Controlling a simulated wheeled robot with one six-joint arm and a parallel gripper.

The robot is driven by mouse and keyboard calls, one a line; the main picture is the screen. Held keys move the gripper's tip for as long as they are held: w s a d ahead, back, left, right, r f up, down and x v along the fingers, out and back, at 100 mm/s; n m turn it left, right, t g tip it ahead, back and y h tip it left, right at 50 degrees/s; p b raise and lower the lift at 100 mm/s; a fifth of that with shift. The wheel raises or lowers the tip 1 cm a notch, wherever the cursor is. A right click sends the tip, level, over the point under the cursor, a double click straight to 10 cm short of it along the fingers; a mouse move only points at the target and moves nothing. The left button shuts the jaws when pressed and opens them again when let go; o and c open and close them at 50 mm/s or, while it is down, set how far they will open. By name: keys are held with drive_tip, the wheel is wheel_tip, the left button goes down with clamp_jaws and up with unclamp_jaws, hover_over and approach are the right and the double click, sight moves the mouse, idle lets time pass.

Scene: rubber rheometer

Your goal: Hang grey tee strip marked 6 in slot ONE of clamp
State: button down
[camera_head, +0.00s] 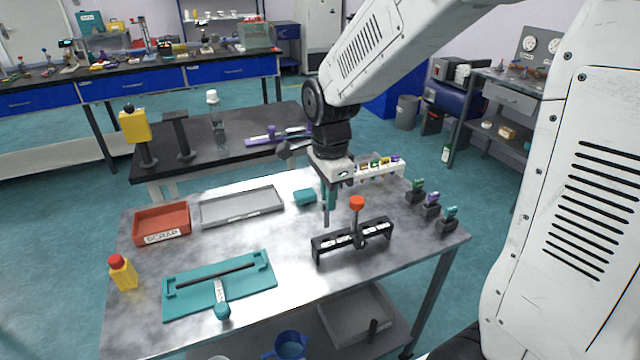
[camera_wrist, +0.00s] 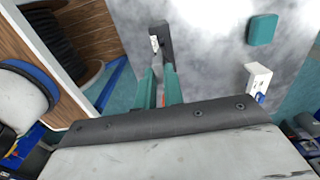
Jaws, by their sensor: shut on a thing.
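My gripper (camera_head: 329,196) points down above the metal table, behind and left of the clamp. Its teal fingers are shut on a grey strip (camera_head: 327,216), which hangs down between them. The strip appears apart from the clamp. The slot labels cannot be read.
A white rack (camera_head: 382,172) with coloured pieces stands behind the clamp. A teal block (camera_head: 304,197) and grey tray (camera_head: 242,207) lie left. Small black holders (camera_head: 431,210) stand right. A red bin (camera_head: 161,223), teal fixture (camera_head: 219,286) and yellow bottle (camera_head: 122,272) occupy the left side.

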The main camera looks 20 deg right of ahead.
drive_tip(key=shift+w+a, duration=0.1)
drive_tip(key=shift+w, duration=0.1)
drive_tip(key=shift+f, duration=2)
drive_tip(key=shift+f, duration=2.85)
